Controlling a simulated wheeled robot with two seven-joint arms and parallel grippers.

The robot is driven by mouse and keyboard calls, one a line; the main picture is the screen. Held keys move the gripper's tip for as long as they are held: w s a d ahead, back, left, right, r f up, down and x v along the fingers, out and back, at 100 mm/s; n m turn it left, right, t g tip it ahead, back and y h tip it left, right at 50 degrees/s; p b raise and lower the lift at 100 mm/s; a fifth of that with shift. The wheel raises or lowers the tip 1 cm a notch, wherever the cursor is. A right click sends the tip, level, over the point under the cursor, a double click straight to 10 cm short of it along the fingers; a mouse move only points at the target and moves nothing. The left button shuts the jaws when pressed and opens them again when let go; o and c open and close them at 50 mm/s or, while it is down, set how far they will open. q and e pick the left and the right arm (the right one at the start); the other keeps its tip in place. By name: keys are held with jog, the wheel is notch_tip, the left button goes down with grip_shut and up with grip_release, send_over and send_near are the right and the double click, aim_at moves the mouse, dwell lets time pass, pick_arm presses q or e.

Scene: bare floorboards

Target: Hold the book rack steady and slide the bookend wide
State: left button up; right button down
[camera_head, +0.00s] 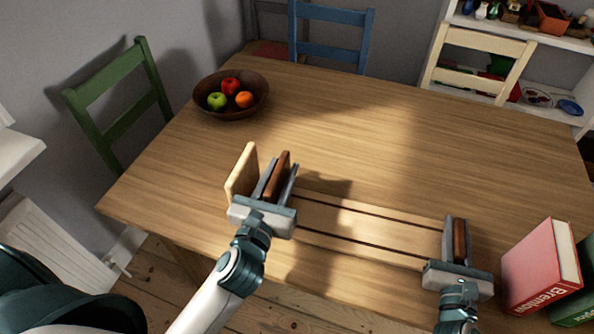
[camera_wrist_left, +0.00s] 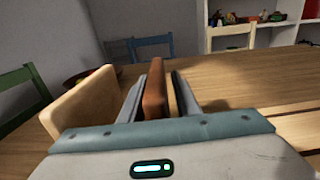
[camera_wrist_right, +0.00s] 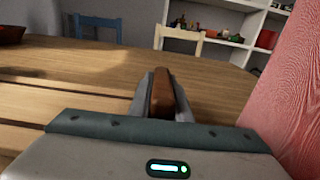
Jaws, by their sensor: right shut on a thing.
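The book rack (camera_head: 365,222) lies along the table's front, a slatted wooden base with a pale upright panel (camera_head: 241,172) at its left end. My left gripper (camera_head: 277,180) reaches over the rack beside that panel. Its fingers stand apart on both sides of a brown upright plate (camera_wrist_left: 155,92), with a gap showing on the right. My right gripper (camera_head: 456,240) is shut on another brown upright plate (camera_wrist_right: 163,95) at the rack's right end. I cannot tell which brown plate is the bookend. The gripper bodies hide the lower parts of both plates.
A red book (camera_head: 540,268) and a green book (camera_head: 578,300) stand close right of my right gripper. A fruit bowl (camera_head: 231,96) sits at the back left. Chairs surround the table (camera_head: 360,130). The table's middle is clear.

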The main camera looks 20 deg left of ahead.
pick_arm(q)
grip_shut()
jog(key=d, duration=1.4)
jog(key=shift+w, duration=0.3)
jog(key=shift+o, duration=1.3)
grip_release()
jog(key=shift+a, duration=0.1)
jog(key=shift+s+d, duration=0.2)
jog(key=shift+s, duration=3.55)
pick_arm(e)
jog(key=c, duration=1.6)
grip_release()
